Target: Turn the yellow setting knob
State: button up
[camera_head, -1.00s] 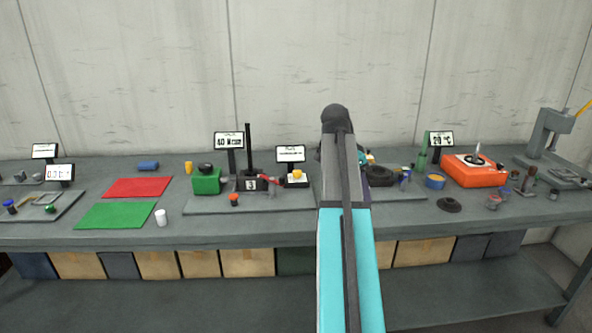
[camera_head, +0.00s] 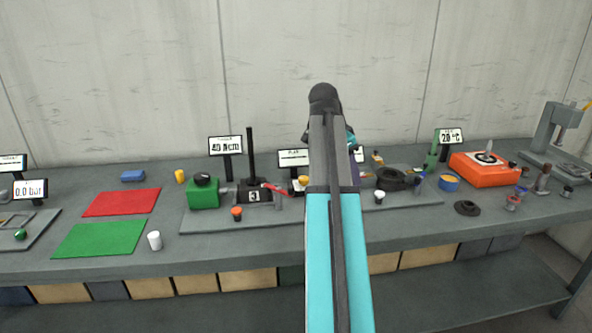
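A small yellow knob (camera_head: 304,179) shows just left of my arm, beside a black block marked 3 (camera_head: 254,196) on a grey base plate (camera_head: 210,222). My arm covers part of the knob's surroundings. A display (camera_head: 293,158) stands behind it. My teal and grey arm reaches up the middle of the picture, and its far links bend down behind the upper link. My gripper is hidden behind the arm, so its fingers do not show. I cannot tell how far it is from the knob.
A green block with a black knob (camera_head: 203,192), an orange knob (camera_head: 237,213) and a red lever (camera_head: 272,188) stand left of my arm. Bench by the green mat (camera_head: 104,239) is partly clear.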

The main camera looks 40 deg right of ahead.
aim_at(303, 180)
jog(key=i, duration=0.85)
jog(key=u, duration=0.05)
